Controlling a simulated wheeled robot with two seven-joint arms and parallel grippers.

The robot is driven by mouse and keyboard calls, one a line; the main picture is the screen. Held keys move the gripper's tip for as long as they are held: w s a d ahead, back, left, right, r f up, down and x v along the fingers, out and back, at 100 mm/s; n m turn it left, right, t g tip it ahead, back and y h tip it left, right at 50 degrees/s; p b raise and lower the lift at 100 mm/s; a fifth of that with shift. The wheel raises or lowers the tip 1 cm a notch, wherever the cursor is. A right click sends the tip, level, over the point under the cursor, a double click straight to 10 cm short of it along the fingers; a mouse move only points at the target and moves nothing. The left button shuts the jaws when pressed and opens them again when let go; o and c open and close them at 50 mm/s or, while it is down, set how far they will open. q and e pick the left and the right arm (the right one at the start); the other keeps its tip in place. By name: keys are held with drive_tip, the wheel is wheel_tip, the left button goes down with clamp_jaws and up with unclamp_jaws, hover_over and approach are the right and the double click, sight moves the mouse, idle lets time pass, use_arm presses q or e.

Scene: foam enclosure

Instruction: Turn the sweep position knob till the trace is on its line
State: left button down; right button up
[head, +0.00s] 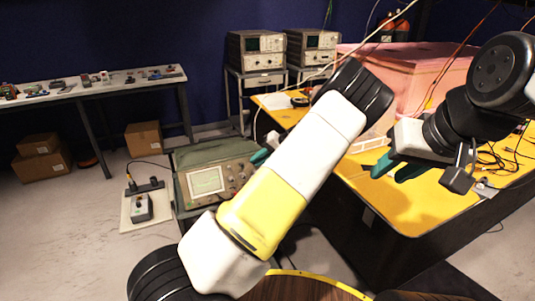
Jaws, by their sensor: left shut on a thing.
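The oscilloscope (184,191) has a green-grey case and stands on a cart left of centre, its lit screen (207,181) facing me. The trace and its line are too small to make out. Several knobs sit on the panel right of the screen. My left gripper (259,157) has teal fingertips at the panel's upper right edge. It is shut on a knob, seemingly the sweep position knob, which the fingers hide. My left forearm covers the panel's right side and part of the gripper.
The yellow table (400,208) at right carries a pink foam box (400,72) and loose cables. A small box with a knob (142,207) stands on a white board on the floor at left. Two more instruments (257,50) stand on carts behind.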

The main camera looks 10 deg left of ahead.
use_arm(q)
drive_tip(key=c, duration=1.5)
unclamp_jaws()
drive_tip(key=shift+o, duration=0.2)
drive_tip(key=v, duration=0.7)
drive_tip(key=shift+d+r, duration=0.2)
drive_tip(key=shift+d, duration=0.1)
drive_tip(key=shift+s, duration=0.15)
